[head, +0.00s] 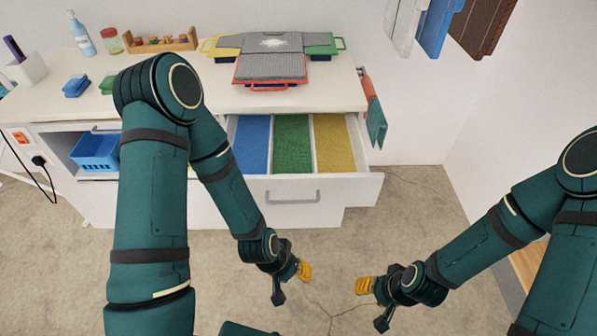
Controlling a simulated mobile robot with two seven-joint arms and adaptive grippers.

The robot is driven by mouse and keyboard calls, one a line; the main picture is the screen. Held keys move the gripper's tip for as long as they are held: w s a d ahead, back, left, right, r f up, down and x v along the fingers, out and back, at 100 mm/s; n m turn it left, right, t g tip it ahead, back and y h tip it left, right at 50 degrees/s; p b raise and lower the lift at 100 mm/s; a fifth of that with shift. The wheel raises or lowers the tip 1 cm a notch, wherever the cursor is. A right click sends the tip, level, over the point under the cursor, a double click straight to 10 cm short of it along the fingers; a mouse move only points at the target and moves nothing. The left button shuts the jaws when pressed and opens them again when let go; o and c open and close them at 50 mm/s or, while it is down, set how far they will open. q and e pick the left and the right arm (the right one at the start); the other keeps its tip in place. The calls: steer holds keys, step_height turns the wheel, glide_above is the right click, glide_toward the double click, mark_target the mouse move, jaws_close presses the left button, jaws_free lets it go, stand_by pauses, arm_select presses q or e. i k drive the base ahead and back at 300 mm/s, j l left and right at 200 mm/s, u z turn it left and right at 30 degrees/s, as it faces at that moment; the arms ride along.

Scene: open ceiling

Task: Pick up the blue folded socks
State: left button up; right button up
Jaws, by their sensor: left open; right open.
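The blue folded socks (76,87) lie on the white counter (215,102) at the far left, as a small blue bundle. My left gripper (292,284) hangs low over the floor in front of the open drawer, open and empty. It is well to the right of the socks and nearer to me. My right gripper (374,301) is also low over the floor, further right, open and empty. Neither gripper touches anything.
A green bundle (106,85), partly behind my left arm, lies beside the socks. A spray bottle (82,36), jar (109,41) and pen cup (27,70) stand nearby. A grey shirt (270,67) lies on folding boards. The open drawer (318,190) juts out with blue, green and yellow compartments.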

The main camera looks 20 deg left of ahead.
mark_target(77, 83)
steer(key=u, duration=1.85)
steer(key=z, duration=0.6)
steer(key=i+j+z, duration=0.25)
steer(key=j+z, duration=0.3)
steer(key=i+j+z, duration=0.1)
steer(key=j+z, duration=0.15)
steer(key=i+j+z, duration=0.15)
steer(key=j, duration=0.35)
steer(key=j+z, duration=0.15)
steer(key=j, duration=0.35)
